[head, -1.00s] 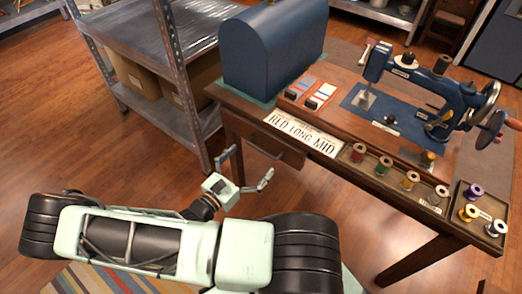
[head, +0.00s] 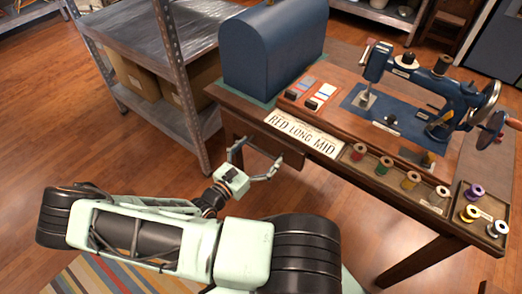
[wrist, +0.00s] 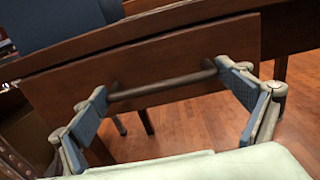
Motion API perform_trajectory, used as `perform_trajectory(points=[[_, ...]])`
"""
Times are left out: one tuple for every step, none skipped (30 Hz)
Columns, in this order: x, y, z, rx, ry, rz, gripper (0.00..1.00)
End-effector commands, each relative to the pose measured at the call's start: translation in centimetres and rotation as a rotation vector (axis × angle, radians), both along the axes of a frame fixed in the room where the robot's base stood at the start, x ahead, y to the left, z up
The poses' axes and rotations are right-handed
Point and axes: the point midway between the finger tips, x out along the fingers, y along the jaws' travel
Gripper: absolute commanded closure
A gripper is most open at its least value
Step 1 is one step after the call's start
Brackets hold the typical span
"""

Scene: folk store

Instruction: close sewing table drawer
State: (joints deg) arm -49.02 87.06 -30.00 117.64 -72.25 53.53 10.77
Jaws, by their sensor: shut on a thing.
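The sewing table (head: 410,262) is dark wood, with its drawer (head: 285,146) under the front edge near the left end. In the wrist view the wooden drawer front (wrist: 185,58) fills the upper middle, with a dark bar handle (wrist: 160,88) across it. My gripper (head: 257,153) is at the drawer front. In the wrist view my gripper (wrist: 163,81) has one blue-padded finger at each end of the handle, and it is shut on the handle lengthwise. How far the drawer stands out is hard to tell.
A blue domed case (head: 270,50), a sign reading RED LONG MID (head: 303,133), thread spools and a blue sewing machine (head: 430,85) are on the table. A metal shelf (head: 150,45) with cardboard boxes stands to the left. The wooden floor in front is clear beside a striped rug (head: 100,278).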

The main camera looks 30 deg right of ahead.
Motion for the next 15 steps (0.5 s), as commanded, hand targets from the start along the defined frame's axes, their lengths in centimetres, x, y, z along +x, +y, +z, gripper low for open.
perform_trajectory(points=[[0.0,0.0,0.0,0.0,0.001,0.001,0.41],[0.0,0.0,0.0,0.0,0.001,0.001,0.44],[0.0,0.0,0.0,0.0,0.001,0.001,0.48],[0.0,0.0,0.0,0.0,0.001,0.001,0.5],[0.0,0.0,0.0,0.0,0.001,0.001,0.5],[0.1,-0.2,0.0,-0.001,0.001,0.0,0.5],[0.1,-0.5,0.1,-0.001,0.001,-0.001,0.5],[0.3,-0.9,0.1,-0.002,0.0,-0.002,0.5],[0.5,-1.6,0.2,-0.003,0.001,-0.002,0.5],[0.7,-2.2,0.2,-0.004,0.002,-0.002,0.5],[0.8,-2.8,0.3,-0.003,0.001,-0.004,0.5],[1.1,-3.6,0.3,-0.004,0.002,-0.002,0.5],[1.3,-4.1,0.2,-0.003,0.001,-0.002,0.5],[1.5,-4.6,0.2,-0.003,0.001,-0.003,0.5],[1.7,-5.1,0.2,-0.002,0.002,-0.001,0.5]])
